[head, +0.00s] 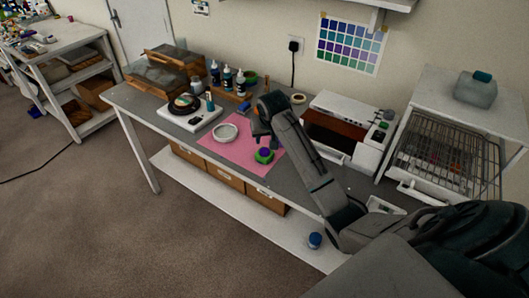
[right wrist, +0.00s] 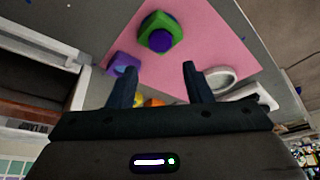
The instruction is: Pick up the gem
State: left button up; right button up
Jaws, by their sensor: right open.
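A green angular block (head: 264,157) sits on the pink mat (head: 240,154) with a round purple piece in its top. In the right wrist view the green block (right wrist: 161,33) shows the purple piece (right wrist: 160,40) inside it. A purple block with a lighter face (right wrist: 122,63) lies at the mat's edge there. I cannot tell for certain which of these is the gem. My right gripper (right wrist: 159,72) is open and empty, its fingers pointing toward the green block but apart from it. It also shows in the head view (head: 262,138) above the mat. My left gripper is out of view.
A white ring-shaped dish (head: 225,133) lies on the mat. A white scale (head: 192,118) with a dark round item, several bottles, and a wooden box (head: 165,72) stand to the left. A white machine (head: 350,110) and a wire rack (head: 440,145) stand to the right.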

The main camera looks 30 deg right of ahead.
jog(key=p, duration=0.1)
send_over(265, 152)
jog(key=s, duration=0.2)
jog(key=f, duration=0.4)
jog(key=shift+w+a, duration=0.1)
jog(key=shift+a, duration=0.25)
jog(key=shift+w+d+f+p, duration=0.1)
jog(key=shift+w+f+p, duration=0.15)
jog(key=shift+f+p, duration=0.35)
jog(key=p+x, duration=0.1)
jog(key=x, duration=0.2)
jog(key=shift+p, duration=0.4)
jog(key=shift+w+f, duration=0.15)
jog(key=shift+f, duration=0.4)
jog(key=shift+c, duration=0.3)
jog(key=shift+s+f, duration=0.1)
jog(key=shift+s, duration=0.1)
grip_shut()
